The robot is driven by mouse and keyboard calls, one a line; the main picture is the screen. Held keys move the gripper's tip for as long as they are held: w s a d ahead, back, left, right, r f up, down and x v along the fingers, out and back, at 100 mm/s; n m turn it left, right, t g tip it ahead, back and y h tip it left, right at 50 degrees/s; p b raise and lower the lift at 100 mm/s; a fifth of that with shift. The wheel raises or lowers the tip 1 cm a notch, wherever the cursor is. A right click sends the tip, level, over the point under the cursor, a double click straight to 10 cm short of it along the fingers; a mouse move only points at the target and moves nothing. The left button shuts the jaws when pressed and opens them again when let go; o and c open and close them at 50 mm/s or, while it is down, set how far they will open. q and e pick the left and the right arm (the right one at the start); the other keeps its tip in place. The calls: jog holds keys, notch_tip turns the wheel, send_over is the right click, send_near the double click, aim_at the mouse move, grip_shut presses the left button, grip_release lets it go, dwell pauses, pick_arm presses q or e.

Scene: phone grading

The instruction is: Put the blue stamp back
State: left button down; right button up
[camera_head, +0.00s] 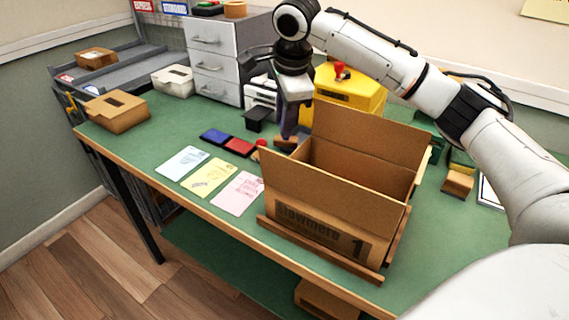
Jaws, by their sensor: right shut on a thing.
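My right gripper (291,104) reaches in from the upper right and points down behind the open cardboard box. It is shut on the blue stamp (289,122), whose dark blue handle stands upright below the fingers. The stamp's brown base (286,143) is at or just above the green table; I cannot tell if it touches. A blue ink pad (215,136) and a red ink pad (239,147) lie to its left. My left gripper is not in view.
The cardboard box (325,205) stands open close in front of the stamp. Blue, yellow and pink cards (208,176) lie at the front left. A small black block (255,116), grey drawers (215,62) and a yellow case (350,92) stand behind.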

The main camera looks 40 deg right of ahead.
aim_at(285, 142)
notch_tip(285, 142, down, 4)
jog(key=shift+f, duration=2)
jog(key=o, duration=0.6)
jog(key=shift+c, duration=0.2)
jog(key=v, duration=1.2)
